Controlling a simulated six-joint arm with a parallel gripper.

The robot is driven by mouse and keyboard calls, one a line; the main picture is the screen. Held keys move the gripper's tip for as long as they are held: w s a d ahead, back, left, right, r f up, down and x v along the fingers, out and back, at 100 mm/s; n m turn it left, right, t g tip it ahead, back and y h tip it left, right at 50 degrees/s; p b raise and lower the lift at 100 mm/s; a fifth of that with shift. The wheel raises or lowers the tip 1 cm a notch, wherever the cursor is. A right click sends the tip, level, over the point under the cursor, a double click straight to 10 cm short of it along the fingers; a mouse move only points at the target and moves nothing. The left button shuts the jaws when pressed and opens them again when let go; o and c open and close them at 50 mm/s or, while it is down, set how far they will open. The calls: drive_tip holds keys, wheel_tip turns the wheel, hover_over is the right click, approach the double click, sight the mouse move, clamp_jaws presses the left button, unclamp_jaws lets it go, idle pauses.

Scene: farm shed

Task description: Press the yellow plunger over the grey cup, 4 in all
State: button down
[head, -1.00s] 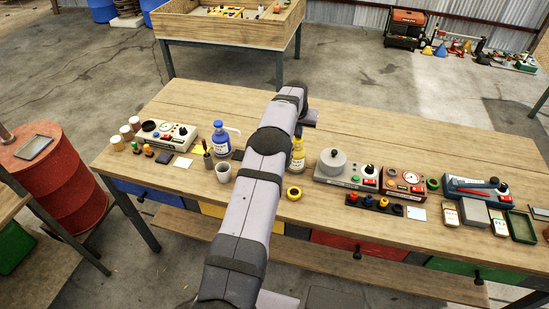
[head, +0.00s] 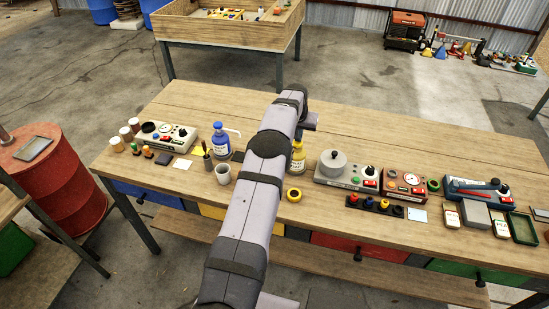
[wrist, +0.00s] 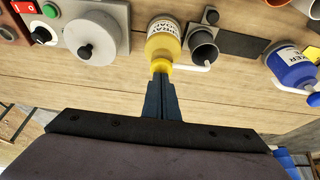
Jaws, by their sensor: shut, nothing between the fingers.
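The yellow pump bottle (wrist: 163,45) stands upright on the bench, with its yellow plunger (wrist: 160,67) facing my wrist camera. In the head view the yellow bottle (head: 298,160) shows only partly beside my arm. A pale spout runs from the plunger to the right in the wrist view, by the mouth of the grey cup (wrist: 204,52). This cup is hidden behind my arm in the head view. My gripper (wrist: 159,80) is shut and empty, its tips at the plunger. I cannot tell whether they touch it. The tips are hidden in the head view.
A blue pump bottle (head: 219,140) and a pale mug (head: 223,173) stand left of my arm. A hotplate-like device (head: 340,172) sits right of the yellow bottle, with more devices beyond. The back right of the bench is clear.

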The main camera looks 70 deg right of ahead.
drive_tip(key=shift+r+p, duration=0.65)
drive_tip(key=shift+r, duration=0.55)
drive_tip(key=shift+f, duration=0.25)
drive_tip(key=shift+f+b, duration=1.05)
drive_tip(key=shift+f, duration=0.4)
drive_tip(key=shift+a, duration=0.1)
drive_tip(key=shift+r, duration=0.15)
drive_tip(key=shift+r+p, duration=1)
drive_tip(key=shift+r, duration=0.55)
drive_tip(key=shift+r, duration=0.1)
drive_tip(key=shift+r+p, duration=2.15)
drive_tip(key=shift+r, duration=0.8)
